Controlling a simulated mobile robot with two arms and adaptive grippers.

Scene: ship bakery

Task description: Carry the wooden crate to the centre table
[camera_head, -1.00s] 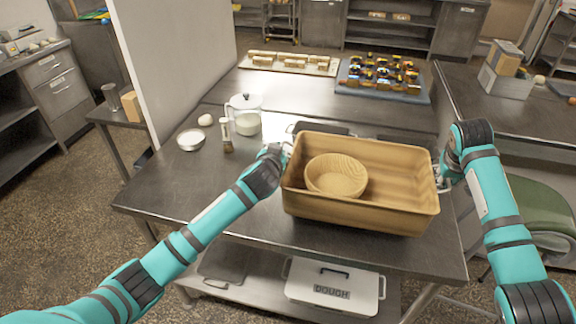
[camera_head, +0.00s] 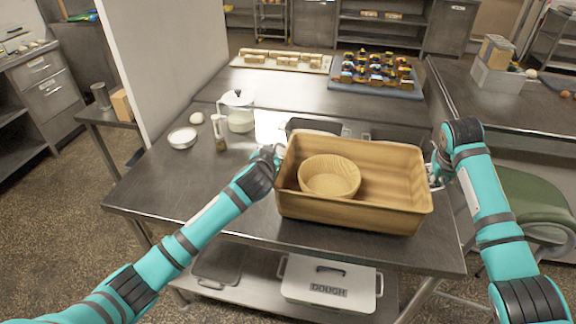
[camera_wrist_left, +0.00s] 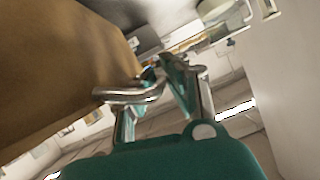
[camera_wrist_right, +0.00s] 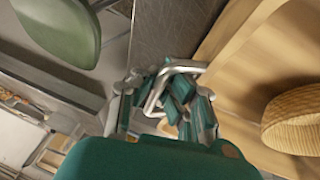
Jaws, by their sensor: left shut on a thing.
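The wooden crate (camera_head: 390,208) is a light brown open box at the near part of the steel table in the head view. A round wooden bowl (camera_head: 330,177) sits inside it, toward the left. My left gripper (camera_head: 278,153) is at the crate's left end. In the left wrist view its fingers (camera_wrist_left: 165,82) are around a metal handle beside the crate wall (camera_wrist_left: 55,75). My right gripper (camera_head: 433,174) is at the right end; in the right wrist view its fingers (camera_wrist_right: 175,92) close around the other metal handle. I cannot tell whether the crate's bottom touches the table.
A dough box (camera_head: 330,285) is on the shelf below. A green chair (camera_head: 535,205) stands right.

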